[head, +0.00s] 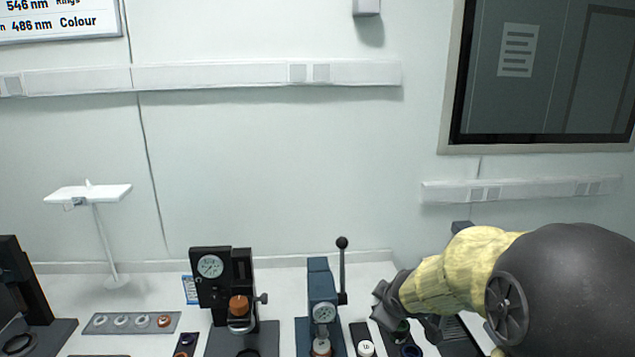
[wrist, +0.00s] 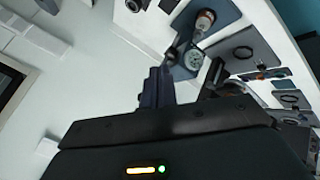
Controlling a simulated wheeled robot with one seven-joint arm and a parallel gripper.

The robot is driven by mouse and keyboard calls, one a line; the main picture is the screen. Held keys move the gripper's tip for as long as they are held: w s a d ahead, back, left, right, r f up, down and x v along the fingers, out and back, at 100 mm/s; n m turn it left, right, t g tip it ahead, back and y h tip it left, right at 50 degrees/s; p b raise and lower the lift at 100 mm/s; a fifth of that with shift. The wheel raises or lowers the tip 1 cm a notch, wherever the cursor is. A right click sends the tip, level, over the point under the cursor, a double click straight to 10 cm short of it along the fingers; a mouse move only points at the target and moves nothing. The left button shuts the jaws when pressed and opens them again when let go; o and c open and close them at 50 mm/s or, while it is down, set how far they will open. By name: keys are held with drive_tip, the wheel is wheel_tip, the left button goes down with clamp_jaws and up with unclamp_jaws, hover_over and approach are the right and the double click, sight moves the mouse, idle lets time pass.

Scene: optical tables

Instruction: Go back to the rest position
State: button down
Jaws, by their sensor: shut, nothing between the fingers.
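My arm reaches in from the right in the head view, a dark rounded link with a pale yellow sleeve. My gripper (wrist: 157,72) shows at the bottom of the wrist view, with its fingers together and nothing between them. In the head view its grey end is right of the blue lever press (head: 320,285), above the table's small parts. In the wrist view the press (wrist: 190,62) lies beyond the fingertips, tilted in the picture. I cannot tell the exact gap between them.
A black device with a gauge and orange knob (head: 238,303) stands left of the press. A grey strip with round pieces (head: 130,323) and a white lamp (head: 88,194) are farther left. A white-capped item (head: 366,348) sits near my gripper.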

drive_tip(key=s+f+m+g+b, duration=0.1)
drive_tip(key=s+f+m+g, duration=0.2)
drive_tip(key=s, duration=0.6)
drive_tip(key=s+f+m+g+b, duration=0.1)
drive_tip(key=s+f+m+g, duration=0.2)
drive_tip(key=s+f+m, duration=0.4)
drive_tip(key=s, duration=0.3)
drive_tip(key=shift+s+a+f, duration=0.15)
drive_tip(key=shift+s+a, duration=0.15)
drive_tip(key=shift+a, duration=0.1)
